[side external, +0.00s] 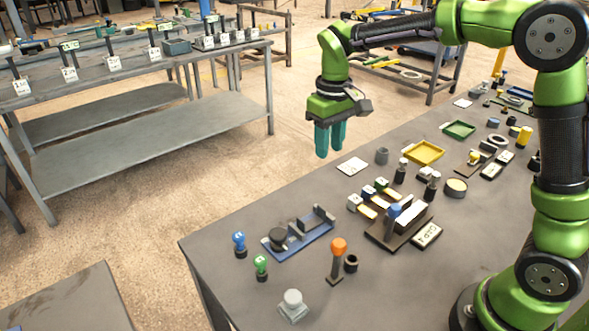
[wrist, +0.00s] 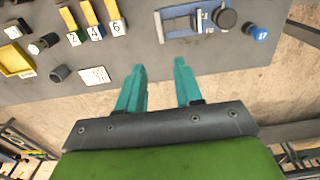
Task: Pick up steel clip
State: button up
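My gripper (side external: 329,140) hangs in the air past the far edge of the grey workbench, teal fingers pointing down. In the wrist view my gripper (wrist: 159,66) has its two fingers apart with nothing between them. I cannot tell for certain which small part is the steel clip. A dark brown rack (side external: 388,238) holds a light block and a blue-topped piece, and a lettered white label (side external: 427,235) lies beside it. A blue rack (side external: 299,234) with dark and grey parts stands nearer the bench's left corner; it also shows in the wrist view (wrist: 184,26).
An orange-topped handle (side external: 338,250), a blue knob (side external: 239,241), a green knob (side external: 261,264) and a grey button block (side external: 293,304) stand at the bench's near end. Yellow (side external: 425,153) and green (side external: 459,130) trays lie farther back. A white card (side external: 352,166) lies near the edge.

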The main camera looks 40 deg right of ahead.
send_over(322, 208)
jog(key=f, duration=1.1)
jog(key=shift+s+d+f, duration=0.1)
jog(key=shift+s+d, duration=0.15)
jog(key=shift+d, duration=0.1)
jog(key=f, duration=0.5)
jog(key=shift+w+a+f, duration=0.3)
jog(key=shift+a, duration=0.05)
grip_shut()
